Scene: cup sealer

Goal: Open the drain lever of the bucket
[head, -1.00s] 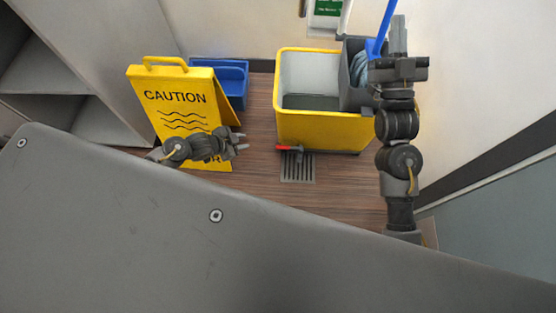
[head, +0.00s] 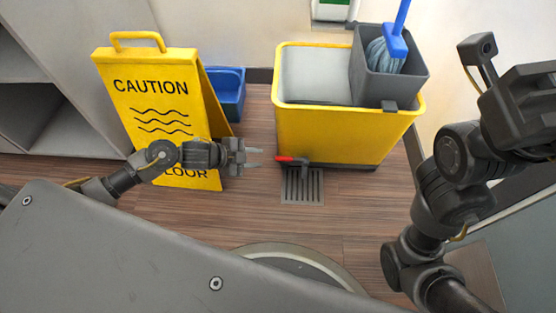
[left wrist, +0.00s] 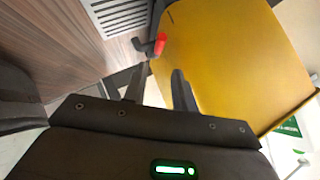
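The yellow mop bucket (head: 330,135) stands on the wood floor, right of centre in the head view. Its drain lever (head: 287,159) has a red handle and sticks out low on the front, above the floor drain grate (head: 303,187). In the left wrist view the red lever (left wrist: 160,44) shows just beyond the fingertips. My left gripper (head: 256,159) is open and empty, pointing right, a short gap left of the lever. It also shows in the left wrist view (left wrist: 160,78), fingers apart. My right arm is at the right; its fingers are not clearly visible.
A yellow caution sign (head: 150,100) stands behind my left forearm, close to it. A blue bin (head: 228,92) is behind the sign. A grey wringer (head: 385,85) with a blue mop (head: 397,40) sits on the bucket's right. Floor in front of the grate is clear.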

